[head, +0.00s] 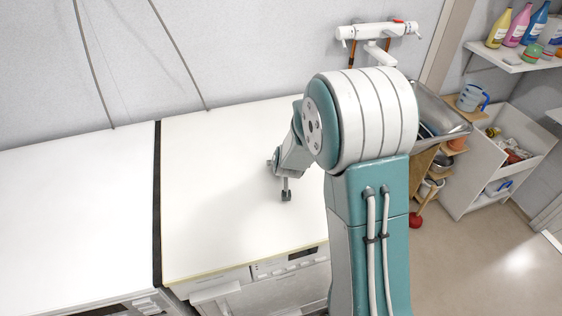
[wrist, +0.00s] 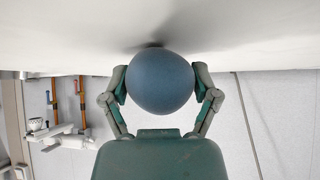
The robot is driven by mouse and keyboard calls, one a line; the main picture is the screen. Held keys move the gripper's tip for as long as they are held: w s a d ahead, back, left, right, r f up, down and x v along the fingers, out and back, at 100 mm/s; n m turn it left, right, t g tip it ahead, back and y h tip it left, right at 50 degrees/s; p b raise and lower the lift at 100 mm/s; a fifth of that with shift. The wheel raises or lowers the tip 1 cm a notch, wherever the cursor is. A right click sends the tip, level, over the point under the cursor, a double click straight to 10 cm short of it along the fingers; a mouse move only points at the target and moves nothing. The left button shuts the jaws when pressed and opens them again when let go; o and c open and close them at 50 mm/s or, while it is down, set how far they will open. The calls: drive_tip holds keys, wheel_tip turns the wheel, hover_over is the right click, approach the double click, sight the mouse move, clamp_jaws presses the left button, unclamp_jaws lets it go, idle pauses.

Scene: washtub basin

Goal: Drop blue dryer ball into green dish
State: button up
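The blue dryer ball (wrist: 161,81) sits between the two fingers of my gripper (wrist: 161,83) in the wrist view. The pads meet its left and right sides, so the gripper appears shut on it. The white top is close to the ball, with a dark shadow beside it; I cannot tell whether they touch. In the head view my gripper (head: 283,182) is low over the white top, and the ball cannot be made out there. No green dish shows clearly; a small green item (head: 534,53) stands on the upper right shelf, too small to identify.
The white worktop (head: 215,160) is clear, with a dark gap on its left. A tap (head: 378,31) is on the wall. A metal basin (head: 437,108) is partly behind my arm. Shelves with bottles, a blue jug (head: 471,97) and a filled bin (head: 490,165) stand right.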

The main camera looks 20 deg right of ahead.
drive_tip(key=shift+c, duration=0.6)
drive_tip(key=shift+r, duration=0.1)
drive_tip(key=r, duration=0.1)
drive_tip(key=s+r, duration=0.1)
drive_tip(key=r, duration=0.1)
drive_tip(key=s+r, duration=0.1)
drive_tip(key=r, duration=0.1)
drive_tip(key=shift+a+r, duration=0.1)
drive_tip(key=s+r, duration=0.7)
drive_tip(key=s, duration=0.5)
drive_tip(key=shift+a+r, duration=0.25)
drive_tip(key=shift+a, duration=0.2)
drive_tip(key=shift+s, duration=0.1)
idle(0.6)
